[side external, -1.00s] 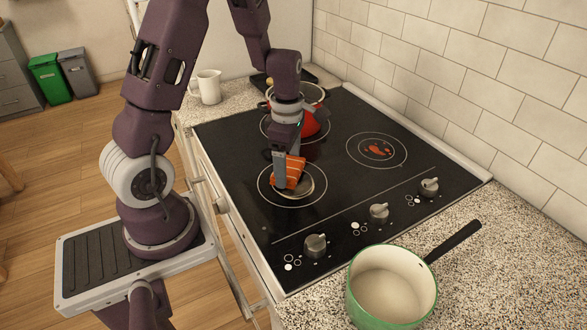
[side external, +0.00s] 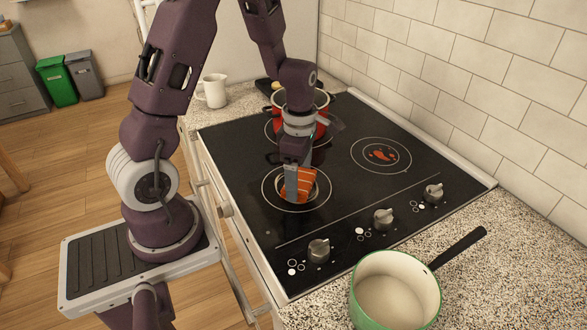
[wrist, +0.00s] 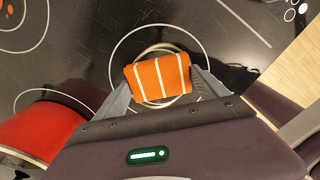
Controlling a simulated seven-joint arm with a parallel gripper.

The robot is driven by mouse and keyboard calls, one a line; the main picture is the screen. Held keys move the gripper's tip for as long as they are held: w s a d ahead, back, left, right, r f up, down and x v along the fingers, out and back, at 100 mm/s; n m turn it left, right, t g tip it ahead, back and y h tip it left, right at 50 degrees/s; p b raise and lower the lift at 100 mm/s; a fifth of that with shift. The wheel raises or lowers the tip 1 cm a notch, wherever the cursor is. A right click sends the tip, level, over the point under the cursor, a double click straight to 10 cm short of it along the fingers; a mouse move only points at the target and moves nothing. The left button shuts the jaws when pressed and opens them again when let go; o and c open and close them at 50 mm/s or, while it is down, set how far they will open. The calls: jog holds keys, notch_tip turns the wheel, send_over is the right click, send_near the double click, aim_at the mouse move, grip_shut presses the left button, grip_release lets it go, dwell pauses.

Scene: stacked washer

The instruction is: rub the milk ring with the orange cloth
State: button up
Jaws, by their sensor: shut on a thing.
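My gripper (wrist: 164,90) is shut on the orange cloth (wrist: 158,78), which has white stripes. In the side view the cloth (side external: 308,184) hangs below my fingers, low over the near-left burner circle. The milk ring (wrist: 157,47) is a pale curved band on the black hob inside that circle. In the wrist view its far arc shows past the cloth's edge, and the cloth covers much of the rest. The cloth looks to be at the hob surface, but I cannot tell how firmly it touches.
A red pot (side external: 322,104) stands on the burner behind my gripper. A red-orange spill (side external: 382,154) marks the far-right burner. A white jug (side external: 213,90) stands at the back left.

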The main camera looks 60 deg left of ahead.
aim_at(307, 191)
jog(key=shift+d, duration=2.35)
jog(key=shift+s+a, duration=0.15)
jog(key=shift+a, duration=5.2)
jog(key=shift+d, duration=5.35)
notch_tip(307, 191, up, 8)
jog(key=shift+r, duration=0.15)
